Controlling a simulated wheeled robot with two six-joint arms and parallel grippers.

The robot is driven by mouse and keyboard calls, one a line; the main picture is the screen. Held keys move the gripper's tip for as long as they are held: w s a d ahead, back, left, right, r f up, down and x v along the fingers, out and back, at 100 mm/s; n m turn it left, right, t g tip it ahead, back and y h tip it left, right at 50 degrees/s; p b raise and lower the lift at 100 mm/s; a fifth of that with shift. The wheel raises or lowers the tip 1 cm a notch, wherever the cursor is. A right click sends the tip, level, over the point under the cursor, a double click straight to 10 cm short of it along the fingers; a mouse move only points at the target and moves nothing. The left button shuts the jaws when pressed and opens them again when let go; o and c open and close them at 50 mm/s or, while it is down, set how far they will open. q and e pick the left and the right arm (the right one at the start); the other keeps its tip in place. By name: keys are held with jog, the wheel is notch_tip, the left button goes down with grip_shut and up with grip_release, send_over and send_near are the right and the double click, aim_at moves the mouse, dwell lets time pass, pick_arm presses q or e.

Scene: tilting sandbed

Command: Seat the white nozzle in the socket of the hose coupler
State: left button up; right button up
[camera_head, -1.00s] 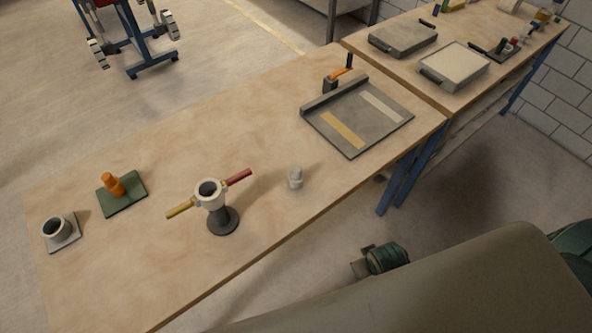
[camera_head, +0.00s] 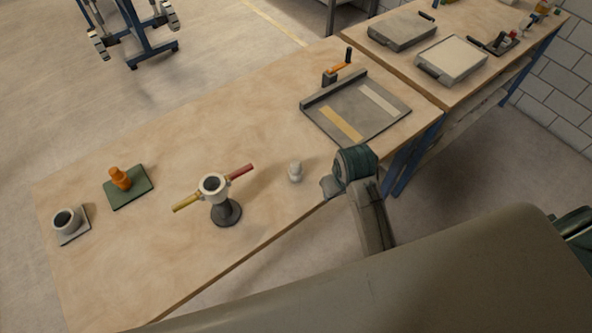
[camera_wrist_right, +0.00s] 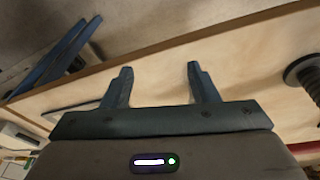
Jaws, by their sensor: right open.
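The white nozzle (camera_head: 295,171) is a small pale stepped piece standing upright on the table, near its front edge. The hose coupler (camera_head: 213,187) is a pale ring with a dark open socket, on a dark round-footed stand, left of the nozzle. A yellow lever and a red lever stick out from its sides. My right gripper shows open and empty in the right wrist view (camera_wrist_right: 160,82). In the head view my right arm is just right of the nozzle, apart from it; its fingers are not clear there. The nozzle is not seen in the wrist view. My left gripper is not in view.
An orange piece (camera_head: 119,178) stands on a green pad, and a grey cup (camera_head: 66,221) stands on a grey plate, both at left. A grey tray (camera_head: 380,117) with an orange-handled clamp (camera_head: 338,74) lies at the back right. The table middle is clear.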

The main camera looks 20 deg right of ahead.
jog(key=w+a+r+n+g, duration=0.1)
jog(key=w+a+r, duration=0.25)
jog(key=w, duration=0.35)
jog(key=w+a+r, duration=0.2)
jog(key=w+a, duration=0.2)
jog(key=w, duration=0.3)
jog(key=p, duration=0.2)
send_over(296, 163)
jog(key=shift+y, duration=0.4)
notch_tip(296, 163, down, 5)
jog(key=shift+s+d, duration=0.15)
jog(key=shift+f+p, duration=0.3)
jog(key=shift+f, duration=0.3)
jog(key=f+p, duration=0.1)
jog(key=f, duration=0.2)
jog(key=shift+w+f+p, duration=0.2)
jog(key=shift+p, duration=0.1)
jog(key=shift+w+f, duration=0.1)
jog(key=shift+f, duration=0.4)
jog(key=c, duration=1.1)
